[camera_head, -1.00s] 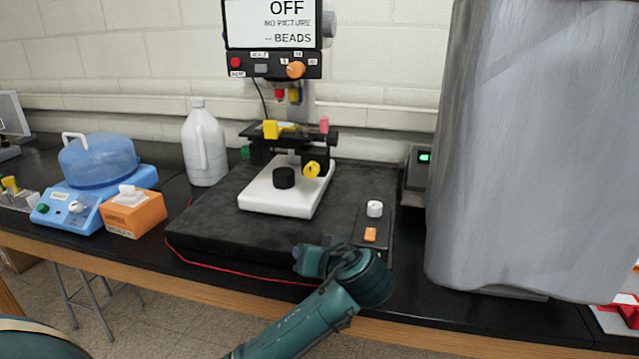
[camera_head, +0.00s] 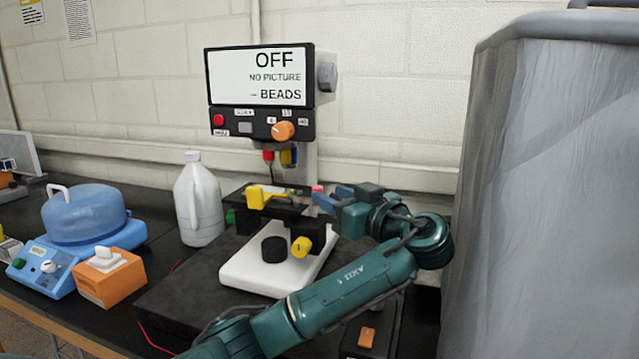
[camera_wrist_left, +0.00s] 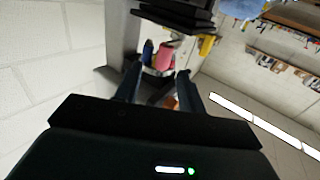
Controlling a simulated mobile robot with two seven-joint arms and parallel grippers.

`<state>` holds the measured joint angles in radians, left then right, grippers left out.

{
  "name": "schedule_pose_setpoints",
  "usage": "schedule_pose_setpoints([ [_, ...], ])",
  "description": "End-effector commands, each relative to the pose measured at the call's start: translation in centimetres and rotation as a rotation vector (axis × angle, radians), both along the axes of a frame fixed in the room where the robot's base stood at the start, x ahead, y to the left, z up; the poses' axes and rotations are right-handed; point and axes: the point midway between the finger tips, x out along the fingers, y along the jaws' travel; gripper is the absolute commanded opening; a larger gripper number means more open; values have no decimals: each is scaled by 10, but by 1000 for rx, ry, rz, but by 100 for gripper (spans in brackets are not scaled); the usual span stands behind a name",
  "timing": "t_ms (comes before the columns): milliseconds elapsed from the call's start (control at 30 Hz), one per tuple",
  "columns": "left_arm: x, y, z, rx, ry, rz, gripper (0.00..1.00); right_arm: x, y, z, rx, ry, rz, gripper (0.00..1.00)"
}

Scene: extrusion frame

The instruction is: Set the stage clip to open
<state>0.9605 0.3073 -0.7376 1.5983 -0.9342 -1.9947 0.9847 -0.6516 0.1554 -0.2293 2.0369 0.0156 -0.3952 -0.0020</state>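The microscope stage (camera_head: 285,209) is a dark plate above a white base (camera_head: 250,265). A yellow lever-like piece (camera_head: 257,196) sits at its left and a small pink piece (camera_head: 317,188) at its right end. I cannot tell for sure which is the stage clip. My left gripper (camera_head: 328,198) is at the stage's right end, its fingers apart and pointing at the pink piece. In the left wrist view the pink piece (camera_wrist_left: 163,56) shows beyond and between the open fingertips (camera_wrist_left: 158,84); nothing is visibly held. My right gripper is out of view.
A black focus knob (camera_head: 274,249) and a yellow knob (camera_head: 301,247) are below the stage. The display (camera_head: 258,78) above reads OFF. A white jug (camera_head: 198,205) stands left; a large grey covered shape (camera_head: 550,190) is close on the right.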

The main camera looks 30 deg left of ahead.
Motion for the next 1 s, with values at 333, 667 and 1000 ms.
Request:
schedule_pose_setpoints([
  [333, 18, 51, 2, 2, 5, 4, 40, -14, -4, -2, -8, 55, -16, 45],
  [667, 23, 64, 0, -1, 4, 0, 40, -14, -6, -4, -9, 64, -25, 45],
  [1000, 23, 64, 0, -1, 4, 0, 23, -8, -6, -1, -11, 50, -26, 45],
])
